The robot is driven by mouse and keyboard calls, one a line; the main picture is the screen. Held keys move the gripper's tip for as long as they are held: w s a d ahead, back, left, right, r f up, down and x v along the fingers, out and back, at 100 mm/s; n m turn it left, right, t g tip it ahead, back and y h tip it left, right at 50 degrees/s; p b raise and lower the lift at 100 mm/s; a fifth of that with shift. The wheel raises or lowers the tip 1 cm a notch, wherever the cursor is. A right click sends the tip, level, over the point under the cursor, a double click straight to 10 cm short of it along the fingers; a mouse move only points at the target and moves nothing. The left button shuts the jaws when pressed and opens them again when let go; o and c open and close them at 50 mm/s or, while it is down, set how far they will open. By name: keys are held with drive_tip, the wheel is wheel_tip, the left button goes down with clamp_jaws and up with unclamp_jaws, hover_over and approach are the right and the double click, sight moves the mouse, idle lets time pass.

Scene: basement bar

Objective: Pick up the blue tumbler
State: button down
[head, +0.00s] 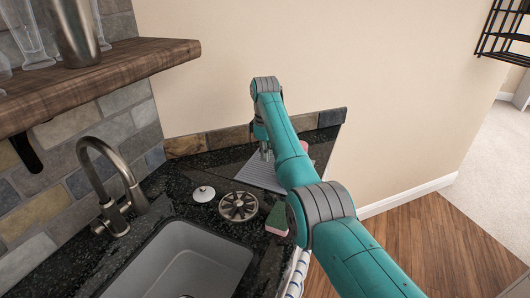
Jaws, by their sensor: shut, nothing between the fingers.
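I see no blue tumbler in the head view; my arm hides part of the counter's far corner. My gripper (265,153) is small in the picture, pointing down over a grey ridged mat (246,176) at the back of the dark counter. Its fingers are shut with nothing held. A pink thing (304,146) shows just right of my arm, mostly hidden, so I cannot tell what it is.
A sink (185,262) with a tall faucet (112,180) is at front left. A round metal piece (239,206), a white knobbed lid (204,193) and a green-and-pink sponge (277,218) lie between sink and mat. A wooden shelf (110,75) with glassware overhangs the left.

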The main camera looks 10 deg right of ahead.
sight(267, 176)
drive_tip(key=f, duration=0.6)
drive_tip(key=shift+s+d+f, duration=0.15)
drive_tip(key=shift+d+f, duration=0.2)
drive_tip(key=shift+d, duration=0.05)
drive_tip(key=shift+s+d+r, duration=0.1)
drive_tip(key=shift+s+d, duration=0.9)
drive_tip(key=shift+d, duration=0.3)
drive_tip(key=shift+d, duration=0.15)
